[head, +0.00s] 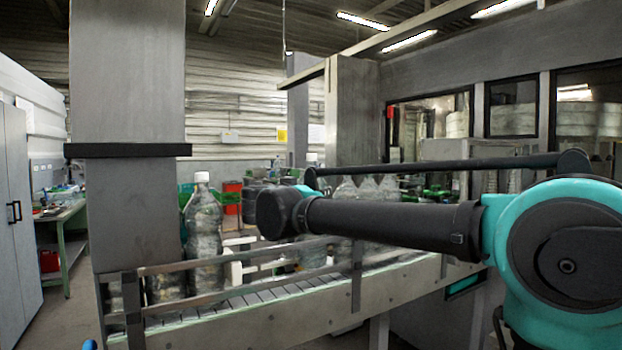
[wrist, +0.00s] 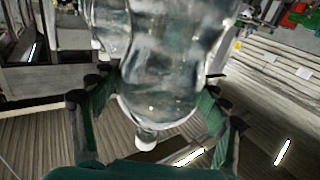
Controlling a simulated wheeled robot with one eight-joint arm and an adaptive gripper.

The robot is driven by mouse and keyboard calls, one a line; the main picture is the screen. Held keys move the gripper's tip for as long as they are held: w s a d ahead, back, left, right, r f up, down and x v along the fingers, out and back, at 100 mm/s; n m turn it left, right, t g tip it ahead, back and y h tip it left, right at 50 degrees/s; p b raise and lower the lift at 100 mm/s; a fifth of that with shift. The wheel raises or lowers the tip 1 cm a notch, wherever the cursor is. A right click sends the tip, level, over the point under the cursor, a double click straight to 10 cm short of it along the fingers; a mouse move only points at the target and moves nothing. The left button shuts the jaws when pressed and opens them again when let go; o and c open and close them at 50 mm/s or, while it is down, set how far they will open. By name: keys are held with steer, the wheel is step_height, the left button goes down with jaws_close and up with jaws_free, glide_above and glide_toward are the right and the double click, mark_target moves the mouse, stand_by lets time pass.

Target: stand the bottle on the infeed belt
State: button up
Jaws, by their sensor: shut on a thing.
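A large clear bottle (wrist: 165,75) fills the middle of the wrist view, its white cap (wrist: 146,140) toward the bottom of the picture. My gripper (wrist: 160,88) is shut on it, with a dark green finger on each side. The wrist view looks upside down, with ceiling lamps low in it, so the bottle appears upright. The infeed belt (head: 270,296) runs across the head view. A clear bottle with a white cap (head: 203,235) stands at its left. My arm hides my gripper in the head view. I cannot tell whether the held bottle's base touches the belt.
Guard rails (head: 230,256) run along the belt. Several clear bottles (head: 368,188) stand farther right, partly behind my arm. A grey column (head: 128,200) rises at the belt's left end. Another clear bottle (wrist: 108,25) is close beside the held one in the wrist view.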

steer(key=shift+f, duration=2)
steer(key=o, duration=1.9)
steer(key=shift+f, duration=0.15)
steer(key=shift+s+a, duration=0.1)
steer(key=shift+s, duration=0.15)
steer(key=v, duration=1.1)
steer(key=shift+s+a, duration=0.1)
steer(key=shift+s, duration=0.2)
